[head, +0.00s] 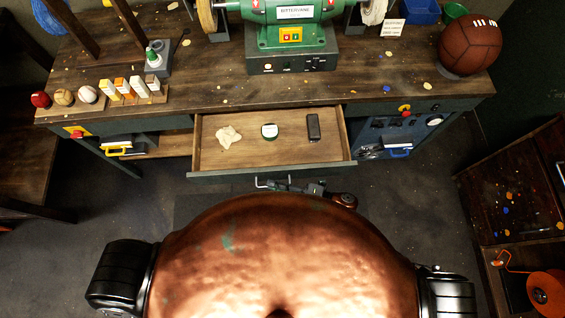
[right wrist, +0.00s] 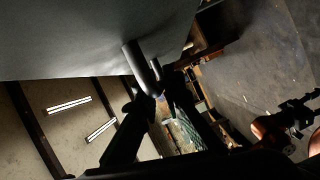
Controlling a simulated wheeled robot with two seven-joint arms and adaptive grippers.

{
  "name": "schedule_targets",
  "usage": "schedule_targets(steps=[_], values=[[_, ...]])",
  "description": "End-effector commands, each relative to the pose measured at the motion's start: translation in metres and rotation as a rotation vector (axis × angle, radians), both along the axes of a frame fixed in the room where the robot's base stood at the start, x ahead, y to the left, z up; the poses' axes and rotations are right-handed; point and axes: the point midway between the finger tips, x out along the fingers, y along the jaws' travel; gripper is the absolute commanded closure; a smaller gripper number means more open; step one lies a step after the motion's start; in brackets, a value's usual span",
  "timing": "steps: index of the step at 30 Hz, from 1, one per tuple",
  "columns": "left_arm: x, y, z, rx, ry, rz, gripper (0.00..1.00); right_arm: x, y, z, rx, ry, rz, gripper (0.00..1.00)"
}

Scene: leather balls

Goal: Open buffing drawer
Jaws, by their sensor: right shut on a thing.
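The buffing drawer (head: 215,155) is pulled out from under the workbench. A pale crumpled cloth, a round tin and a small dark block lie inside it. Its bar handle (head: 264,184) is on the drawer's front, and it also shows in the right wrist view (right wrist: 142,68). My right gripper (head: 287,186) is at the drawer front, shut on the handle. In the right wrist view its dark fingers (right wrist: 157,100) are around the bar, under the grey front panel (right wrist: 80,40).
The workbench (head: 210,90) holds a green buffing machine (head: 290,30), a brown leather ball (head: 470,45) and small balls with bottles at the left. A blue tool panel (head: 395,135) is right of the drawer. A dark cabinet (head: 510,180) stands at the right. Floor is clear between.

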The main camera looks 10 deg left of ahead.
Motion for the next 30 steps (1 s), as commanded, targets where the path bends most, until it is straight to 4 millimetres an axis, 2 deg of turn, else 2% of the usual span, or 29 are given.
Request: schedule_targets(steps=[6, 16, 17, 24, 30], values=[[-0.0041, 0.0003, 0.0019, 0.001, 0.005, 0.001, 0.6, -0.01, 0.0039, -0.0001, 0.0, 0.0, 0.017, 1.0], [-0.0064, 0.0004, 0.0017, 0.001, 0.008, 0.001, 0.6, -0.0105, 0.0034, -0.0004, 0.0, 0.0, 0.016, 1.0], [-0.0064, 0.0004, 0.0017, 0.001, 0.008, 0.001, 0.6, -0.0104, 0.0033, -0.0004, 0.0, 0.0, 0.015, 0.9], [-0.006, 0.0004, 0.0018, 0.001, 0.007, 0.001, 0.6, -0.0102, 0.0034, -0.0003, 0.0, 0.0, 0.015, 0.74], [-0.0046, 0.0011, 0.002, 0.002, 0.005, 0.001, 0.6, -0.01, 0.0035, -0.0001, 0.0, 0.0, 0.015, 0.74]])
